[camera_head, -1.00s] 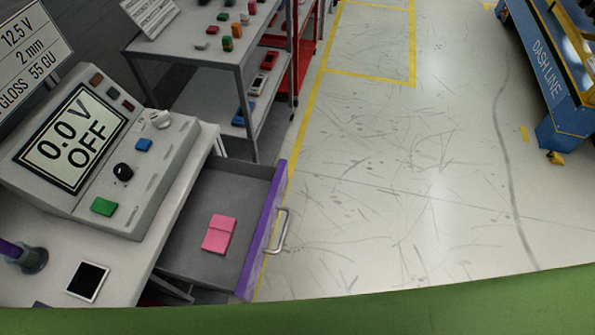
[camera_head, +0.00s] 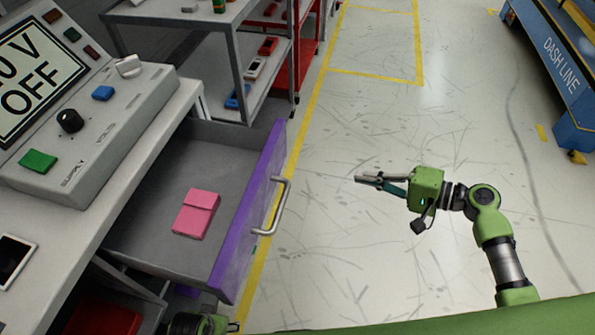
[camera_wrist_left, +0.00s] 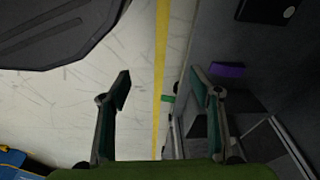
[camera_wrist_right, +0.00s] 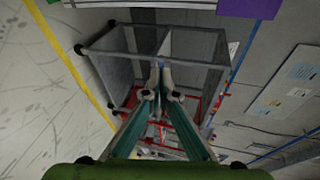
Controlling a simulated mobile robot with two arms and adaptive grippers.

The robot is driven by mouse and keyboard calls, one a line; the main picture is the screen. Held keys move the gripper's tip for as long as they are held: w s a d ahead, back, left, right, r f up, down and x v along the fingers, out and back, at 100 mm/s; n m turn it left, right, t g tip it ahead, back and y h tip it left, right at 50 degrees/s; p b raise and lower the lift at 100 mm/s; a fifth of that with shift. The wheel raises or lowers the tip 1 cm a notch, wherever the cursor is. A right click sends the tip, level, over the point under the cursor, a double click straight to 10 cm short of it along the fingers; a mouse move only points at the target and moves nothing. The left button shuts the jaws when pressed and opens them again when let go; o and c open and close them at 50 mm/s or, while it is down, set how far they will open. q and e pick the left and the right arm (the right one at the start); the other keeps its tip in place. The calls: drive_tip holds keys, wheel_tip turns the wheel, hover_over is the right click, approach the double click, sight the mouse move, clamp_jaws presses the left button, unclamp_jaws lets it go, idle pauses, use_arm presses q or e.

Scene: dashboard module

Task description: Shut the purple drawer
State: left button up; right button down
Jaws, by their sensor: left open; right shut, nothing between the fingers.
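The purple drawer (camera_head: 252,215) stands pulled out of the workbench in the head view, its purple front facing right with a silver handle (camera_head: 281,207). A pink box (camera_head: 196,214) lies inside on its grey floor. My right gripper (camera_head: 362,179) is shut and empty, to the right of the handle and apart from it, pointing left. In the right wrist view the shut fingers (camera_wrist_right: 160,72) show, with a purple surface at the top edge. My left gripper shows only partly at the bottom of the head view, below the drawer. In the left wrist view its fingers (camera_wrist_left: 160,82) are open and empty.
The bench carries a grey power supply (camera_head: 95,110) reading OFF, left of the drawer. A grey shelf cart (camera_head: 230,50) stands behind it. A blue dash line stand (camera_head: 552,65) is at the far right. The floor right of the drawer is clear.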

drive_tip(key=s+a+r+n+g+y+b, duration=0.25)
drive_tip(key=s+r+y, duration=0.25)
drive_tip(key=r, duration=0.6)
approach(283, 148)
drive_tip(key=shift+n, duration=0.45)
drive_tip(key=x, duration=0.6)
drive_tip(key=shift+p, duration=0.4)
drive_tip(key=shift+w+a, duration=0.25)
drive_tip(key=shift+a, duration=0.2)
use_arm(q)
drive_tip(key=shift+w+f, duration=0.3)
drive_tip(key=shift+f, duration=0.2)
drive_tip(key=shift+w, duration=0.15)
